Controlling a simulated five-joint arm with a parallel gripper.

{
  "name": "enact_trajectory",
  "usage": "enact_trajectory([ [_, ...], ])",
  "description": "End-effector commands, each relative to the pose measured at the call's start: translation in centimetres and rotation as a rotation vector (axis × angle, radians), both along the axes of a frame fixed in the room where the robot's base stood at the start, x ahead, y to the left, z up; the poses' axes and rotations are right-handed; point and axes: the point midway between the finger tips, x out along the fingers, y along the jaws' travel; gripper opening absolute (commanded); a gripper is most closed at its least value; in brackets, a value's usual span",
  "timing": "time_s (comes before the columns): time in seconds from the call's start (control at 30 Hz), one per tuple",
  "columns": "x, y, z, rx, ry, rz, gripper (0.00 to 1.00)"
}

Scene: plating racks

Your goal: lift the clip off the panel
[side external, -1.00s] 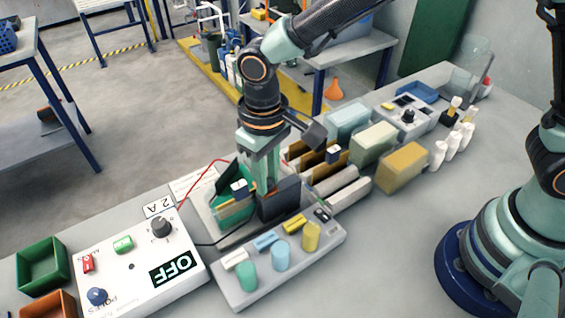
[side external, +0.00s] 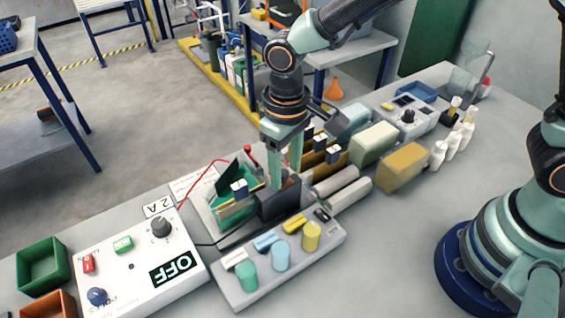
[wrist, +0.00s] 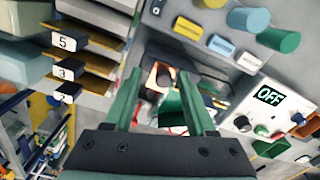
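My gripper (side external: 286,176) is open, its two green fingers apart and pointing down over the dark tank (side external: 279,203). In the wrist view the fingers (wrist: 160,73) stand apart with nothing held between them; an orange-brown patch shows beyond the tips. A red clip (side external: 247,149), with a red lead running left from it, shows near the top of a dark tilted panel (side external: 228,178), left of my gripper. I cannot tell whether the clip touches the panel. The clip is not clearly seen in the wrist view.
A green bath (side external: 233,213) stands left of the dark tank. A control box (side external: 140,262) reading OFF is at front left. A grey tray (side external: 262,285) with coloured cylinders lies in front. Numbered racks (wrist: 88,62) and blocks (side external: 402,166) stand to the right.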

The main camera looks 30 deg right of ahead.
Motion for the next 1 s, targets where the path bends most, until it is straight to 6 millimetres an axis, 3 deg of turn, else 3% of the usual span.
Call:
enact_trajectory([
  [0.23, 0.1, 0.1, 1.7, 0.002, -0.004, 0.001, 0.56],
  [0.7, 0.1, 0.0, 10.5, 0.002, -0.004, 0.000, 0.56],
  [1.0, 0.0, 0.0, 12.1, 0.000, -0.001, 0.000, 0.56],
])
